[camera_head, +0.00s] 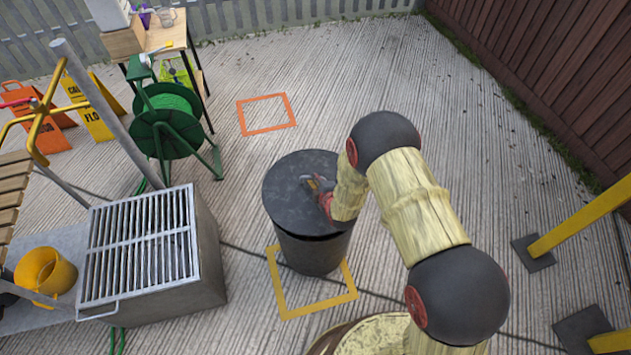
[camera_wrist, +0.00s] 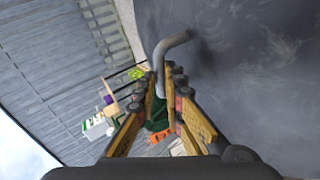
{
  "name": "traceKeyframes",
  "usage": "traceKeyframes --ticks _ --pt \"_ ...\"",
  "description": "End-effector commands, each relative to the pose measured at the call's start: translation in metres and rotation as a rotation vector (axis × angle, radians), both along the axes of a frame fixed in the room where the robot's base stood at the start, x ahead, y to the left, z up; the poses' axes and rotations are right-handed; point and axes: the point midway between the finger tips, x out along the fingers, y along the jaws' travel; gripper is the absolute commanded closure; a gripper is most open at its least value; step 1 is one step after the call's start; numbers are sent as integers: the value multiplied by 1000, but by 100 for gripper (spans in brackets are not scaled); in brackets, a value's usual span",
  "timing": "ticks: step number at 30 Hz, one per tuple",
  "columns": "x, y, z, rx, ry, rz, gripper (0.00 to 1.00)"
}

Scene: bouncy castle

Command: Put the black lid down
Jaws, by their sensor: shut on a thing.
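The black lid (camera_head: 290,180) is a round dark disc at the top of a black bin (camera_head: 312,254). I cannot tell whether it rests on the rim or hangs just above it. My gripper (camera_head: 318,185) is at the lid's middle, shut on its handle. In the wrist view, the bent grey handle (camera_wrist: 170,48) rises between my gripper's fingers (camera_wrist: 168,100), and the lid's grey underside or top face (camera_wrist: 255,70) fills the right. The bin stands within a yellow square outline (camera_head: 275,285). An empty orange square outline (camera_head: 266,96) lies on the ground farther back.
A metal box with a slatted top (camera_head: 205,270) stands left of the bin. A green hose reel (camera_head: 168,120) is behind it, near a table (camera_head: 165,38). A yellow post (camera_head: 580,220) stands at right. The concrete around the orange outline is clear.

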Motion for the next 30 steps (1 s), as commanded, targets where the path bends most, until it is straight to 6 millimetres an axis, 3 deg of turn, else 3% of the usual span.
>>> traceKeyframes --ticks 21,30 --pt "0 -1 -60 1 -2 -2 100" --pt "1 -1 -66 1 -3 -2 100"
